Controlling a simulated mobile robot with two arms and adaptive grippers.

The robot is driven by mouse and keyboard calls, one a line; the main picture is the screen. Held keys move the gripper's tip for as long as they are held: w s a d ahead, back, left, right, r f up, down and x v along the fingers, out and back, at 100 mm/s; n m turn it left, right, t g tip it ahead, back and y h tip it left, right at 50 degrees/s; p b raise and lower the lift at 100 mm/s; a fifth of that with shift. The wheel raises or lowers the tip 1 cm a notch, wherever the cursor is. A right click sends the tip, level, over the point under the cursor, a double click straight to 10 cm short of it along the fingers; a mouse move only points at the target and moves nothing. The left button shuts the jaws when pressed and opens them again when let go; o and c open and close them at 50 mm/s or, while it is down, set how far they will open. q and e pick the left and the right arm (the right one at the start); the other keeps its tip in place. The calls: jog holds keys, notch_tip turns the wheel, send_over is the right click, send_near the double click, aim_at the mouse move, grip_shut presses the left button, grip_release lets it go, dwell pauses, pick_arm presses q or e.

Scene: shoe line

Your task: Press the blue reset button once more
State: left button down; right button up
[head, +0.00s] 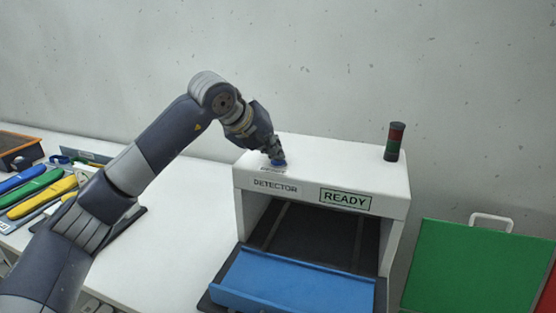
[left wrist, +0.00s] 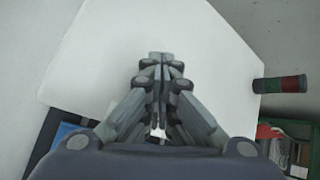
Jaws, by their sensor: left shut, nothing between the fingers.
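The blue reset button (head: 278,163) shows on the top of the white detector (head: 322,150), near its front left. My left gripper (head: 276,157) is shut and empty, pointing down with its fingertips at the button. Whether the tips touch or press it cannot be told. In the left wrist view the closed fingers (left wrist: 161,58) hide the button and stand over the white detector top (left wrist: 210,50). A READY sign (head: 345,199) with green lettering is on the detector's front. My right gripper is not in view.
A signal lamp (head: 395,142) with red and green bands stands on the detector's right side. A blue tray (head: 292,284) lies at the detector's opening. Blue, green and yellow items (head: 38,187) lie on the left table. A green panel (head: 470,268) stands at right.

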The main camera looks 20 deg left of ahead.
aim_at(275, 161)
pick_arm(q)
jog(key=shift+r+p, duration=0.6)
jog(key=shift+r, duration=0.3)
jog(key=shift+r, duration=0.1)
notch_tip(275, 161, up, 5)
jog(key=p, duration=0.3)
dwell(0.4)
